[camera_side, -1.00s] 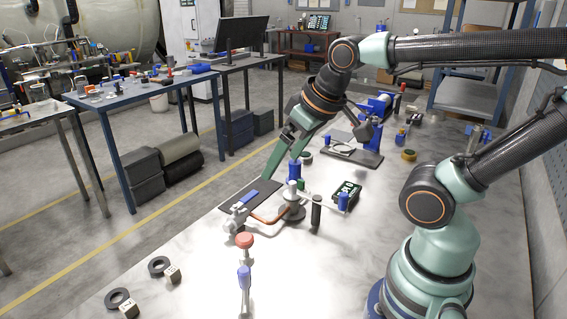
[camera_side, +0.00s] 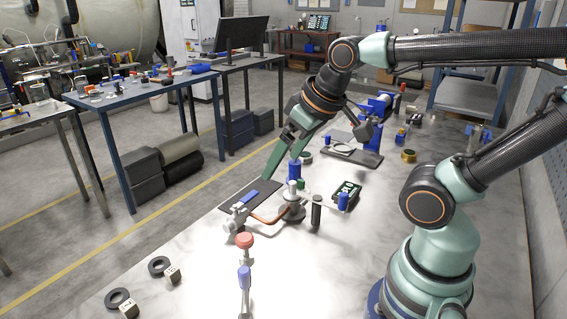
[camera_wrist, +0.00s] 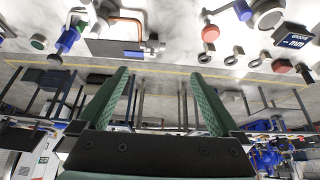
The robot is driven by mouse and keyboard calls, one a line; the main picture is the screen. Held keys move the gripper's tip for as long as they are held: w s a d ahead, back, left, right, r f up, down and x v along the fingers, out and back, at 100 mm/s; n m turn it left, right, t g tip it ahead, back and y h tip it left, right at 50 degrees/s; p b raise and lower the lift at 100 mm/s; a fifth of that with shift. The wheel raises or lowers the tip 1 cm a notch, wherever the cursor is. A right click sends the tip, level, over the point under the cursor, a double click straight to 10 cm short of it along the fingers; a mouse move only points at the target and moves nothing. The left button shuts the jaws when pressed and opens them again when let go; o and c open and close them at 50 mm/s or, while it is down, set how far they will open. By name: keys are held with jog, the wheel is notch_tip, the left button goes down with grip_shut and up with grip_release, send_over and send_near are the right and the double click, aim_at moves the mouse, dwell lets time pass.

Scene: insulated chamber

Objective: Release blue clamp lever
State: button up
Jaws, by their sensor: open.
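My gripper (camera_side: 280,169) is open and empty, pointing down and left above the dark plate (camera_side: 268,190) on the bench. In the wrist view my gripper (camera_wrist: 163,82) shows two green fingers spread wide with nothing between them. A short blue lever-like piece (camera_side: 248,197) lies at the plate's left end, beside a grey metal fitting (camera_side: 236,214). A blue piece on the dark plate also shows in the wrist view (camera_wrist: 133,53). I cannot tell which is the clamp lever.
A copper pipe (camera_side: 268,217) runs to an upright metal fitting (camera_side: 293,208). A blue cylinder (camera_side: 295,171) stands close to my fingers. A black post (camera_side: 316,212) and a red knob (camera_side: 245,240) stand nearby.

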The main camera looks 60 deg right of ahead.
jog(key=shift+d, duration=0.25)
jog(key=c, duration=0.7)
jog(key=shift+o, duration=0.2)
jog(key=m+g, duration=0.6)
jog(key=m, duration=0.9)
send_over(344, 194)
notch_tip(344, 194, down, 4)
jog(key=f, duration=0.1)
notch_tip(344, 194, down, 11)
jog(key=shift+d+f, duration=0.1)
jog(key=shift+c, duration=0.3)
grip_shut()
